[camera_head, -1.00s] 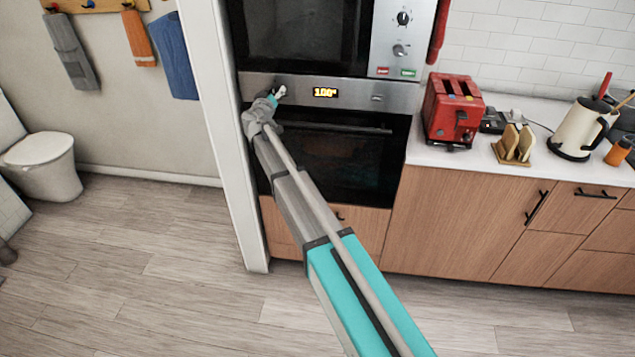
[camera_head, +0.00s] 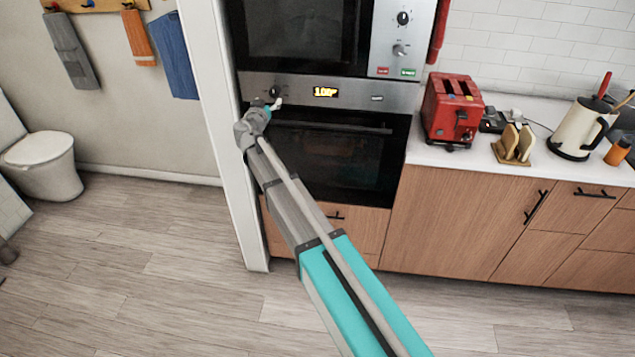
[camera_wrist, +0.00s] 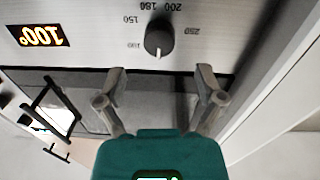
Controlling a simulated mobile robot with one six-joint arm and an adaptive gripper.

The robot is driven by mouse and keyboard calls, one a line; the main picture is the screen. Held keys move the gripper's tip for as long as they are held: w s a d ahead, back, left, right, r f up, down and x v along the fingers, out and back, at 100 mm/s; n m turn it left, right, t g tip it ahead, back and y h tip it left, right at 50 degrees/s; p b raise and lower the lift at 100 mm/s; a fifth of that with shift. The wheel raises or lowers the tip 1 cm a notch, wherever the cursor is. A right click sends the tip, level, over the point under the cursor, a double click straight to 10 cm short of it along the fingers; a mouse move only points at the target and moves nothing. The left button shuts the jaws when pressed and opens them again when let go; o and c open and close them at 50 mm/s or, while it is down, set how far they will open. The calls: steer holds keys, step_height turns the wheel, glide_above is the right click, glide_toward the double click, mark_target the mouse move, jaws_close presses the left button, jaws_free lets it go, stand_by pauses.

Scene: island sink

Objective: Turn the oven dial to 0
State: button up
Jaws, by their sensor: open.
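The dark oven dial (camera_head: 275,91) sits at the left of the steel oven panel, left of the lit display (camera_head: 325,92). In the upside-down wrist view, the dial (camera_wrist: 159,37) shows numbers around it, including 100, 150, 180, 200 and 250. Its white mark points to the picture's bottom, between 100 and 250; no number is readable there. The display (camera_wrist: 38,35) reads about 100° in the wrist view. My gripper (camera_wrist: 160,74) is open and empty, its fingertips apart from the dial. In the head view my gripper (camera_head: 271,107) is just below the dial.
The oven door handle (camera_head: 335,127) runs below the panel. A white wall edge (camera_head: 212,110) stands close left of the oven. A microwave (camera_head: 300,30) is above. A red toaster (camera_head: 452,108) stands on the counter to the right.

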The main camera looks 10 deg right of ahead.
steer(key=v, duration=0.8)
steer(key=s+d+f+m+g+h+b, duration=0.1)
steer(key=s+d+f+g+b, duration=0.2)
steer(key=d+f+b, duration=0.4)
steer(key=s+d+f+g+h+b, duration=0.1)
steer(key=s+d+f+g+b, duration=0.3)
steer(key=f, duration=1.1)
steer(key=shift+s+d+m+h+b, duration=0.35)
steer(key=shift+d+b, duration=1.2)
steer(key=shift+d, duration=1.3)
steer(key=shift+w, duration=0.1)
steer(key=s+d+f+n+g+y, duration=0.1)
steer(key=s+d+f+g+y, duration=0.3)
steer(key=s, duration=0.6)
steer(key=s+d+f+n+g+y, duration=0.2)
steer(key=s+d+f+g, duration=0.35)
steer(key=s, duration=0.55)
steer(key=s+a+n+y, duration=0.1)
steer(key=s+a+y, duration=0.1)
steer(key=s, duration=0.2)
step_height(320, 180, up, 11)
steer(key=p, duration=1.2)
steer(key=shift+s+g, duration=0.15)
steer(key=shift+g, duration=0.2)
